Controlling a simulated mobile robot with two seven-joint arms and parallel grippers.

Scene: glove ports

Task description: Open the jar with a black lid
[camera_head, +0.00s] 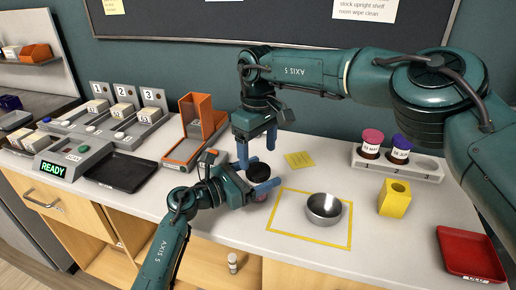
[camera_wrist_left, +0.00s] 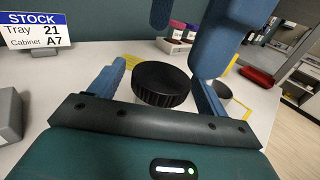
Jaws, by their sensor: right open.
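The jar's black lid (camera_head: 256,165) shows beside the gold-free counter's middle, partly hidden by my fingers; it is also large in the left wrist view (camera_wrist_left: 160,82). A little of the dark jar body (camera_head: 259,196) shows below. The jar stands upright with the lid on. My right gripper (camera_head: 257,144) points down above the lid, open and empty. Its fingers also show at the top of the left wrist view (camera_wrist_left: 192,30).
A metal bowl (camera_head: 323,208) stands inside a yellow outline right of the jar. A red tray (camera_head: 472,254) lies far right. An orange bin (camera_head: 196,120) and black tray (camera_head: 120,171) stand left.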

